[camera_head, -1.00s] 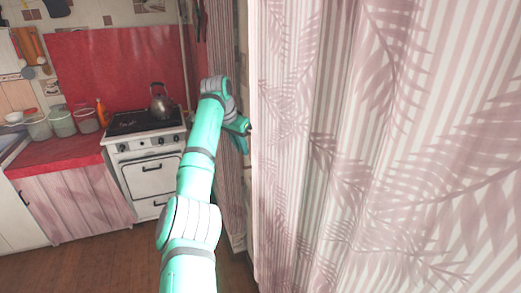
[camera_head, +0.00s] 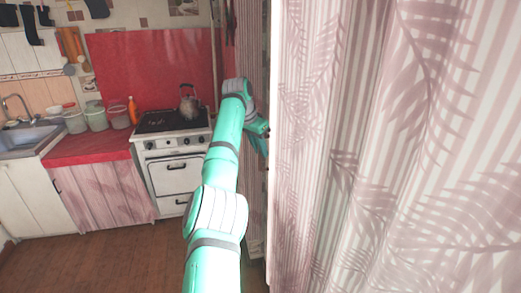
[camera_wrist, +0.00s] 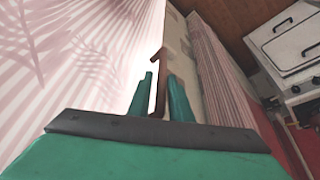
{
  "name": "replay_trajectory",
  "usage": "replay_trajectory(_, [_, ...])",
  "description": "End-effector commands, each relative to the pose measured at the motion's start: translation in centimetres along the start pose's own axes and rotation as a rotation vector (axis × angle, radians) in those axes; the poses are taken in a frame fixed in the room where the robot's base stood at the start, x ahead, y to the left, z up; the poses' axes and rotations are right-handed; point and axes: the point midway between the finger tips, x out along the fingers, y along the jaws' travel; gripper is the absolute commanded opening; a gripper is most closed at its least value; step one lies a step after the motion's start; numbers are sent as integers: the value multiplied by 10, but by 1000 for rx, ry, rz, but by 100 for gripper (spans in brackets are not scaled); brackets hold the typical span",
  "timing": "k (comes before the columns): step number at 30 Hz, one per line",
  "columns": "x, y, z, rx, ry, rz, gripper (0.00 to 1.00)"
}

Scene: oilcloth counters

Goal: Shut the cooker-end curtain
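A large pink and white curtain (camera_head: 400,150) with stripes and palm leaves fills the right of the head view. It also fills the left of the wrist view (camera_wrist: 50,60). A narrower pink striped curtain (camera_head: 255,75) hangs gathered beside the cooker (camera_head: 178,150), behind my gripper; it shows in the wrist view (camera_wrist: 215,75). My gripper (camera_wrist: 161,80) is at the leafy curtain's left edge. Its fingers stand close together on either side of a thin brown hooked piece (camera_wrist: 157,62), and look closed on it.
A kettle (camera_head: 189,100) stands on the cooker. To its left is a red worktop (camera_head: 90,148) with jars and an orange bottle (camera_head: 132,110), then a sink (camera_head: 28,138). The brown floor (camera_head: 110,255) in front of them is clear.

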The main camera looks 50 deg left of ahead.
Motion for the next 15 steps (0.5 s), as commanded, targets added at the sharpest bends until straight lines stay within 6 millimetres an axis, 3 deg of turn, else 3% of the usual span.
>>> replay_trajectory(8, [-4,0,0,1,-1,-1,18])
replay_trajectory(15, [-40,1,-2,2,2,-1,18])
